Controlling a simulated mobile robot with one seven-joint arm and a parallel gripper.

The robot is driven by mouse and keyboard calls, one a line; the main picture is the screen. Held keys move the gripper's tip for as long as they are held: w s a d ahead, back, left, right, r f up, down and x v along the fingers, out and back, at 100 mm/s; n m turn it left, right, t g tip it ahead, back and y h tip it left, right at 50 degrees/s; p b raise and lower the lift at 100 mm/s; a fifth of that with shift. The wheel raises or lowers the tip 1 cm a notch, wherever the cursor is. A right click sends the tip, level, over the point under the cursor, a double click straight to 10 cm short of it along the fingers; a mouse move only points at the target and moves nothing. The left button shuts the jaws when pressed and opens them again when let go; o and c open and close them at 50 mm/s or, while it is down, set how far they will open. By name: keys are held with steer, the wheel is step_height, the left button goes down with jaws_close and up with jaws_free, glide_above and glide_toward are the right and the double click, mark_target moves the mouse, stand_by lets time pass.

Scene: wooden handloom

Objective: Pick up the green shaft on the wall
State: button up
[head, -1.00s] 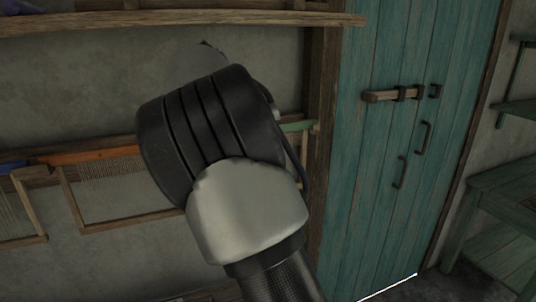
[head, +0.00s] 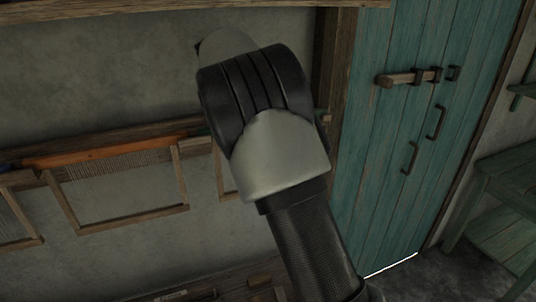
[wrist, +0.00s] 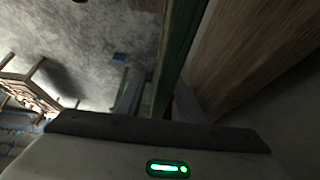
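The green shaft (wrist: 181,45) runs as a long bar down the middle of the wrist view, close to a wooden rail. Its lower end passes into the space between the two fingers of my gripper (wrist: 158,98). The fingers look apart, with the shaft between or just in front of them; contact is not clear. In the head view my arm's wrist hides my gripper and most of the shaft. Part of a wooden frame shows below it, left of the arm.
An orange shaft (head: 105,152) with a wooden frame hangs on the wall rail to the left, and a blue one beyond it. A shelf (head: 150,14) runs above. A teal door (head: 395,150) with handles and a green bench (head: 500,200) are at the right.

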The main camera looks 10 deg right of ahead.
steer(key=shift+x, duration=1.25)
steer(key=shift+f, duration=0.2)
jaws_close()
stand_by(1.0)
